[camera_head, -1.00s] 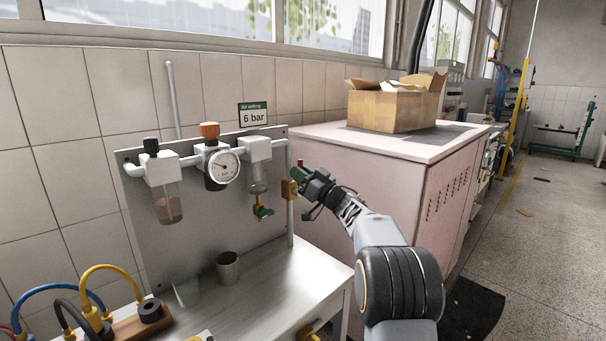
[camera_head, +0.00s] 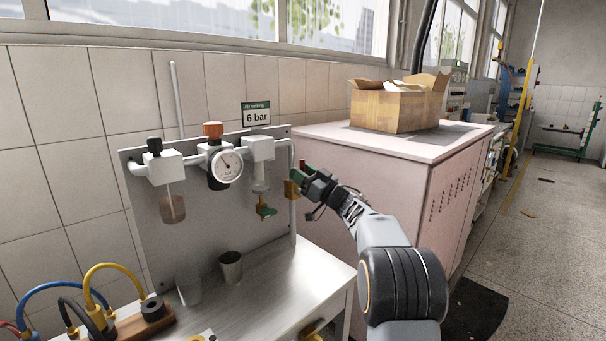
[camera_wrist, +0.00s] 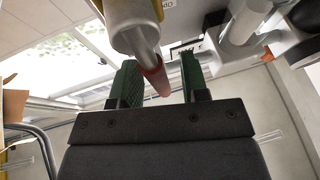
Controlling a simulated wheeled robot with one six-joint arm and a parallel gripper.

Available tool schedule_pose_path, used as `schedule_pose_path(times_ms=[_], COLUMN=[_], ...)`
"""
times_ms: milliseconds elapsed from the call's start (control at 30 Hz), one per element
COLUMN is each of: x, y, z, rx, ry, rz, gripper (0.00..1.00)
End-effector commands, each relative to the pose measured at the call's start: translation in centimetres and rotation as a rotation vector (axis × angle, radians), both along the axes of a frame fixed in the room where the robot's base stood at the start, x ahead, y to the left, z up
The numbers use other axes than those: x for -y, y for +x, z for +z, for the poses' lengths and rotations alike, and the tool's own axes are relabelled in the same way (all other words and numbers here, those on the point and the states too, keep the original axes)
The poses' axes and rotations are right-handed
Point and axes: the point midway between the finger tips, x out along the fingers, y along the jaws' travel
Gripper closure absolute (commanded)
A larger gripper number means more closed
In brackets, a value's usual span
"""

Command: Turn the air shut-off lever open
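The air shut-off valve has a brass-yellow body (camera_head: 291,189) on the vertical pipe at the right end of the panel. Its red lever (camera_head: 302,163) stands upward just above my gripper in the head view. My gripper (camera_head: 304,172) reaches in from the right, its green fingers beside the valve. In the wrist view the red lever (camera_wrist: 155,80) lies between the two green fingertips (camera_wrist: 160,78), with gaps visible on both sides. The valve body (camera_wrist: 130,15) is above it there. The gripper is open around the lever. Whether either finger touches it is unclear.
The panel carries a pressure gauge (camera_head: 226,165), a filter bowl (camera_head: 172,208) and a small green-handled drain tap (camera_head: 266,211). A metal cup (camera_head: 230,267) stands on the bench (camera_head: 285,290). A pink cabinet (camera_head: 400,190) with a cardboard box (camera_head: 396,108) stands right behind my arm.

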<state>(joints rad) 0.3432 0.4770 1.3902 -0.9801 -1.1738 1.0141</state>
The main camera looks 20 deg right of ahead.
Motion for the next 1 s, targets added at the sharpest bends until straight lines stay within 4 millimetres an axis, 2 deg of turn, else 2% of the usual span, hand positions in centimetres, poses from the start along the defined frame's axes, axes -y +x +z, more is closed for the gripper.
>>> schedule_pose_path(times_ms=[200,333,700,1000], x=[0.1,0.9,4.9,7.1], y=[-0.2,-1.1,-6.6,-9.6], z=[0.0,-0.5,-3.3,-4.8], rx=[0.000,0.000,-0.001,0.000], ry=[0.002,0.002,0.001,0.000], rz=[-0.001,-0.001,-0.004,-0.001], gripper=[0.59,0.59,0.59,0.59])
